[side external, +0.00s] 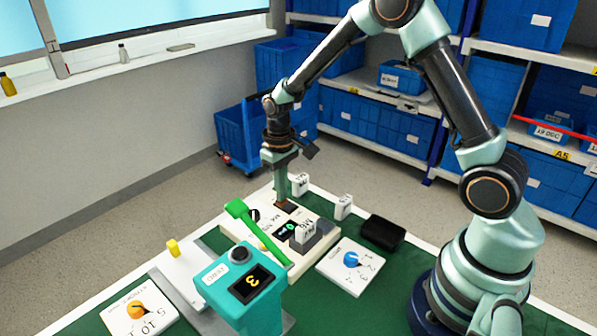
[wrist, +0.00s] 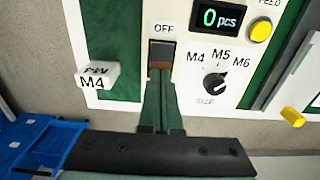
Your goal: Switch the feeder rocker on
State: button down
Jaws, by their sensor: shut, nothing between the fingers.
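The feeder rocker (wrist: 161,52) is a dark switch with a brownish lower edge, set in the white feeder panel (wrist: 187,22) under an "OFF" label. It also shows in the side view (side external: 288,207) as a small dark and brown patch. My gripper (wrist: 160,76) is shut and empty, with its green fingertips at the rocker's lower edge; I cannot tell whether they touch it. In the side view my gripper (side external: 281,198) points down at the rocker. The feeder display (wrist: 219,18) reads "0 pcs".
A yellow button (wrist: 261,30) and black size knob (wrist: 215,86) share the panel. A white M4 block (wrist: 97,76) stands beside it. A green lever (side external: 257,232), teal counter box (side external: 238,285), blue-knob plate (side external: 351,266) and black box (side external: 382,233) stand nearby.

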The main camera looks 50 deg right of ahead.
jog(key=shift+f, duration=0.2)
jog(key=shift+r, duration=3.55)
jog(key=s+r+t, duration=0.5)
jog(key=s+r, duration=0.8)
jog(key=s, duration=0.2)
jog(key=shift+a+r+t, duration=0.3)
jog(key=shift+a+r, duration=0.1)
